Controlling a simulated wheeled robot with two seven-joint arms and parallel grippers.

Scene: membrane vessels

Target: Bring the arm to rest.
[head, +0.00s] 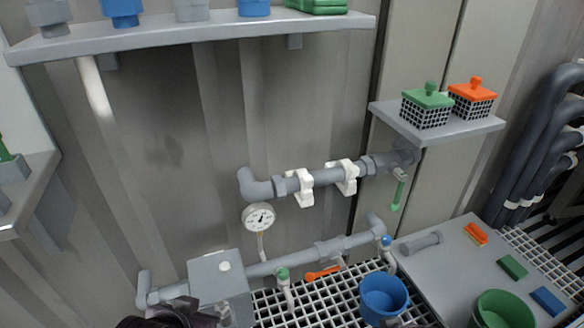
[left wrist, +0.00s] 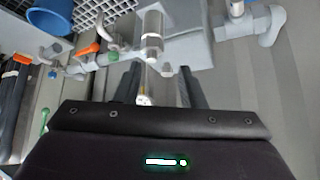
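My left gripper (head: 205,318) shows only in part at the bottom edge of the head view, in front of the grey box (head: 217,272) on the pipework. In the left wrist view my left gripper (left wrist: 160,75) has two dark fingers standing apart. A pale pipe end (left wrist: 145,95) shows between them; I cannot tell if it touches either finger, and nothing is clearly gripped. The grey box also shows beyond the fingers in the left wrist view (left wrist: 185,45). My right gripper is not recognisable in either view.
A blue bucket (head: 384,298) and a green bucket (head: 503,310) stand at the lower right. Grey pipes with a gauge (head: 259,217) run along the wall. A wall shelf (head: 437,122) holds green and orange lidded baskets. A long shelf (head: 190,38) crosses above.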

